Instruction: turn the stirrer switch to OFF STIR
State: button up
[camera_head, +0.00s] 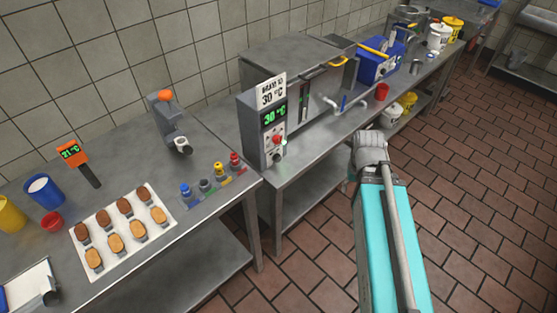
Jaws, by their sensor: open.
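A grey control box (262,130) stands at the front left corner of the steel machine on the middle bench. My gripper does not show.
The steel machine (290,58) has a pipe and tap at its front. A red cup (382,91) and blue device (377,66) stand further right. The left table holds a white tray (127,258) of biscuits and several coloured knobs or bottles. The tiled floor (490,200) is clear at right.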

aim_at(277, 158)
jog(key=u, duration=0.05)
jog(key=k, duration=1.2)
jog(key=u, duration=0.45)
jog(key=i, duration=1)
jog(key=z, duration=0.05)
